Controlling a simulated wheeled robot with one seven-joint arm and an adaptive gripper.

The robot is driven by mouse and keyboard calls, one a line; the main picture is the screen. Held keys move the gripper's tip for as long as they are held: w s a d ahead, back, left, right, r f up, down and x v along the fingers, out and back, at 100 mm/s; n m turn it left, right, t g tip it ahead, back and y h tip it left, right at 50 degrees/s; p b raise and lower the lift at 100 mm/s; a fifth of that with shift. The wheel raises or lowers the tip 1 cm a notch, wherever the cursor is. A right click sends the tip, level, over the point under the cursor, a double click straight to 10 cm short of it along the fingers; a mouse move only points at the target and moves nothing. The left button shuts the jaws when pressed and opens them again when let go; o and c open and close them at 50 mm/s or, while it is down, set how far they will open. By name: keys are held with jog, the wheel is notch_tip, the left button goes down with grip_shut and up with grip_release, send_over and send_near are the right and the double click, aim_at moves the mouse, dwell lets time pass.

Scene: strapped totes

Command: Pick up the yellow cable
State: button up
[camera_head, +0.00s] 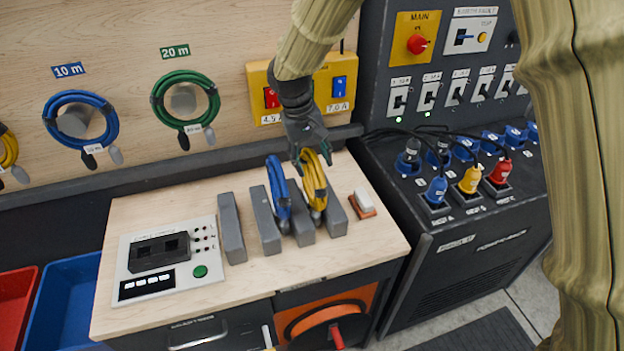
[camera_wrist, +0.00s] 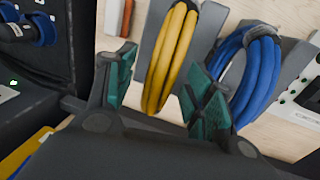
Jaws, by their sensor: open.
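The yellow cable (camera_head: 313,184) is a coiled bundle standing upright between grey dividers on the wooden bench. My gripper (camera_head: 311,152) is at the top of this coil, pointing down. In the wrist view the yellow cable (camera_wrist: 172,58) lies between the two open green-padded fingers of my gripper (camera_wrist: 160,92). A grey divider stands close beside the coil there. I cannot tell whether either finger touches the cable. The lower part of the coil is hidden between the dividers.
A blue coiled cable (camera_head: 279,194) stands in the slot to the left; in the wrist view it (camera_wrist: 258,75) is just beyond one finger. Grey dividers (camera_head: 232,228) flank the coils. A red-and-white block (camera_head: 363,203) lies to the right. A tester panel (camera_head: 160,262) is at the left.

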jog(key=shift+d+f, duration=0.1)
jog(key=shift+f, duration=0.4)
jog(key=shift+c, duration=0.4)
grip_shut()
jog(key=shift+r, duration=0.1)
